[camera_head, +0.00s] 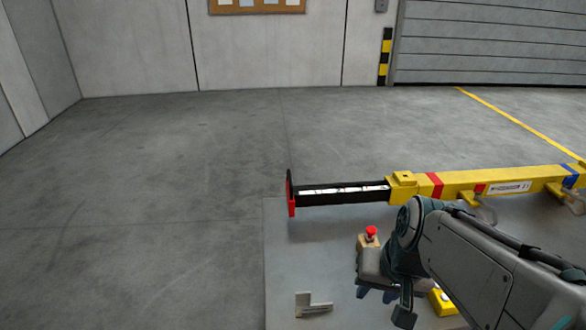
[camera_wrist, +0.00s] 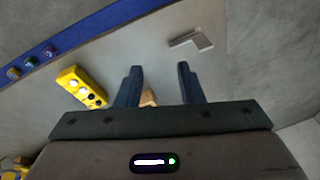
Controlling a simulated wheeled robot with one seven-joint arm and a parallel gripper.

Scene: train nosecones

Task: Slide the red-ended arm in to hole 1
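The red-ended arm is a black bar (camera_head: 345,190) with a pale marked strip along its side and a red end piece (camera_head: 291,207) at its left end. It sticks out leftward from a yellow beam (camera_head: 455,182) with a red band and a blue band. I cannot make out hole 1. My gripper (camera_head: 375,294) is below and to the right of the bar, apart from it, pointing down over the grey plate. In the wrist view its two dark fingers (camera_wrist: 160,68) are spread with a clear gap, and a small tan block shows low between them.
A red button (camera_head: 371,231) on a tan box stands between my gripper and the beam. A grey L-shaped bracket (camera_head: 313,306) lies on the plate (camera_head: 278,260). A yellow control box (camera_wrist: 80,87) is beside my gripper. The floor at left is clear.

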